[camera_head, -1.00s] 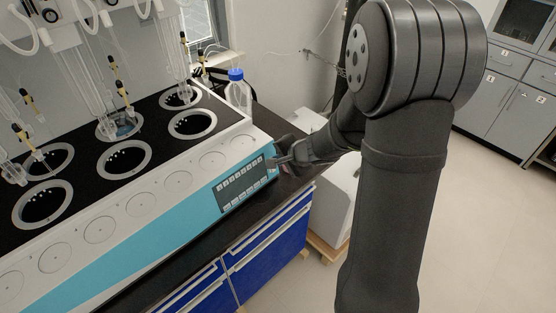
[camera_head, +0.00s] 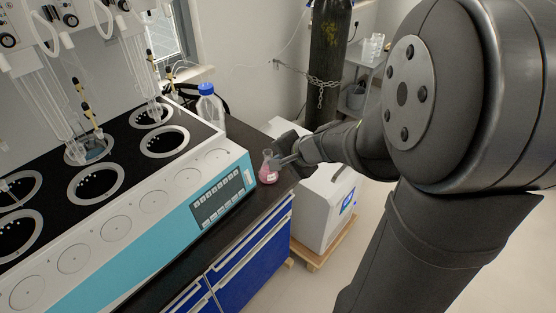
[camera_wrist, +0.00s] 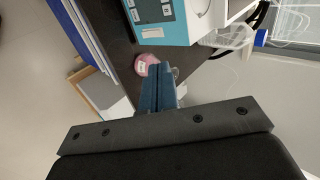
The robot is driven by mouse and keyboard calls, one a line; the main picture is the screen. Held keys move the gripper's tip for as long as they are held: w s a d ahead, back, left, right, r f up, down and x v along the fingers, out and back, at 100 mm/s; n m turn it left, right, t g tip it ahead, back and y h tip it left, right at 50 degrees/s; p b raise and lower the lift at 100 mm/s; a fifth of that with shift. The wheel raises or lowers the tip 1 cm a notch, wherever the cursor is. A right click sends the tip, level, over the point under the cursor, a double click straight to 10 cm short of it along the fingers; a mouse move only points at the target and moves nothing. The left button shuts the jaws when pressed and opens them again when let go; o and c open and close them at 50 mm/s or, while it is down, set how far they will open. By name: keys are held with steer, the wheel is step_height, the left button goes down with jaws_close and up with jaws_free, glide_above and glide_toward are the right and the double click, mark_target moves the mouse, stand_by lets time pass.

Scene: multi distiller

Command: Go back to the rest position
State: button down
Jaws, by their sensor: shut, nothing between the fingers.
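My gripper (camera_head: 283,161) is at the right end of the dark bench, close beside a small flask with pink liquid (camera_head: 268,173). In the wrist view my gripper (camera_wrist: 158,72) points toward the bench with its blue-grey fingers together and nothing between them. The pink flask (camera_wrist: 147,64) shows just beyond the fingertips there, partly hidden by them. In the head view the flask stands upright on the bench top. I cannot tell whether the fingers touch it.
The multi distiller (camera_head: 150,215), with a control panel and several round wells, fills the left of the bench. A blue-capped bottle (camera_head: 211,110) stands behind its right end. A chained dark gas cylinder (camera_head: 328,60) stands behind.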

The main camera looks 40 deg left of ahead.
steer(key=shift+d+r, duration=0.2)
steer(key=shift+r, duration=0.2)
steer(key=shift+f, duration=0.1)
stand_by(0.3)
step_height(320, 180, down, 9)
steer(key=a, duration=0.2)
steer(key=shift+a, duration=0.3)
stand_by(0.5)
steer(key=shift+f, duration=0.1)
steer(key=shift+f, duration=0.1)
